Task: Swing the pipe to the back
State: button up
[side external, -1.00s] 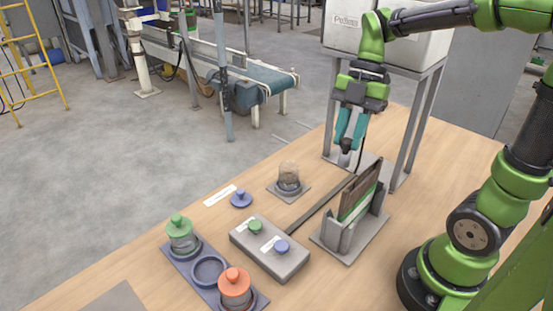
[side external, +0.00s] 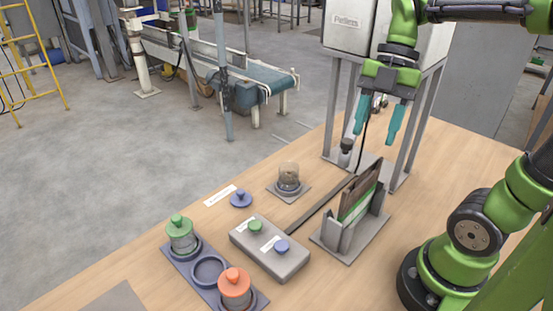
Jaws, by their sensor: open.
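The hopper (side external: 350,38), labelled "Pellets", stands on grey legs at the back right of the table. Under it, what looks like the pipe's end (side external: 346,148) shows as a dark grey collar with a paler tip, pointing down above the table. The upper part of the pipe is largely hidden behind my gripper. My gripper (side external: 376,136) is open, with its two teal fingers spread wide. It is empty, above and to the right of the pipe's end. Small metal parts (side external: 380,102) show between the fingers; I cannot tell whether they belong to the pipe.
A bag holder (side external: 345,235) with upright brown and green sheets stands in front of the hopper.

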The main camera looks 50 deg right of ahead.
jog(key=s, duration=1.1)
jog(key=shift+a+r, duration=0.15)
jog(key=shift+r, duration=0.3)
jog(key=shift+c, duration=0.5)
